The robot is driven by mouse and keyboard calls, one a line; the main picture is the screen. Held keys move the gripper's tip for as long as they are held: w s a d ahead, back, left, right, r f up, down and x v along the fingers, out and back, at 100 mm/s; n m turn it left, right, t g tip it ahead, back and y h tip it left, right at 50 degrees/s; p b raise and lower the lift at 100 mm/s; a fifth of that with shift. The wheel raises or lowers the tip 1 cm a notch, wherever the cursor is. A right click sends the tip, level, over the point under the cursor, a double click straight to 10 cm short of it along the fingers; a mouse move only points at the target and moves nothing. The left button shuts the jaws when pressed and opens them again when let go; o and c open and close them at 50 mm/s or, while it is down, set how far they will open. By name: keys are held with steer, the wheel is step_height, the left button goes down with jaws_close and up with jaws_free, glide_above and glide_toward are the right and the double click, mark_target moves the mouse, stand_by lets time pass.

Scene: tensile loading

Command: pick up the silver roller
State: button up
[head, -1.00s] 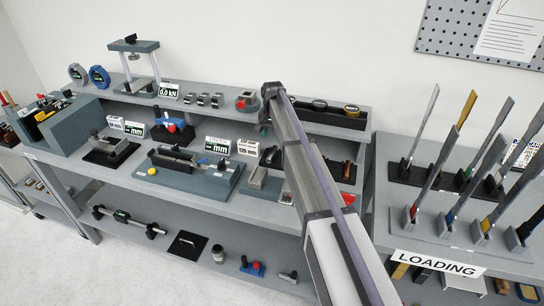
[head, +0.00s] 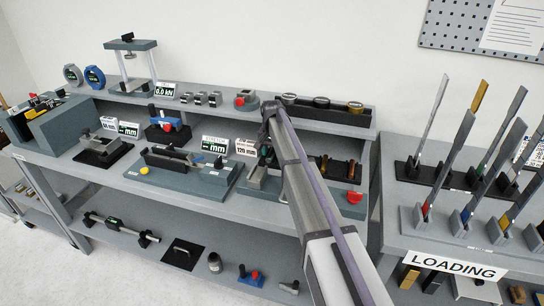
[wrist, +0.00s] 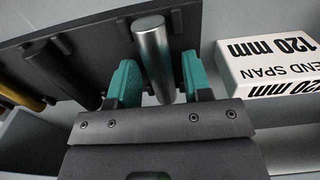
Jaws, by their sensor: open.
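The silver roller (wrist: 153,55) lies in a dark rack (wrist: 105,30) in the wrist view, pointing towards me. My gripper (wrist: 158,78) is open, with one teal finger on each side of the roller's near part. I cannot tell whether either finger touches it. In the head view my gripper (head: 266,152) is low over the bench, partly hidden by my arm, and the silver roller cannot be made out there.
A black roller (wrist: 68,82) and a brass roller (wrist: 18,88) lie left of the silver one. A white "120 mm" block (wrist: 265,62) stands close on the right. In the head view, a raised shelf (head: 220,108) runs behind, and a red-knobbed part (head: 354,197) lies to the right.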

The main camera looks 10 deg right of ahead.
jaws_close()
stand_by(1.1)
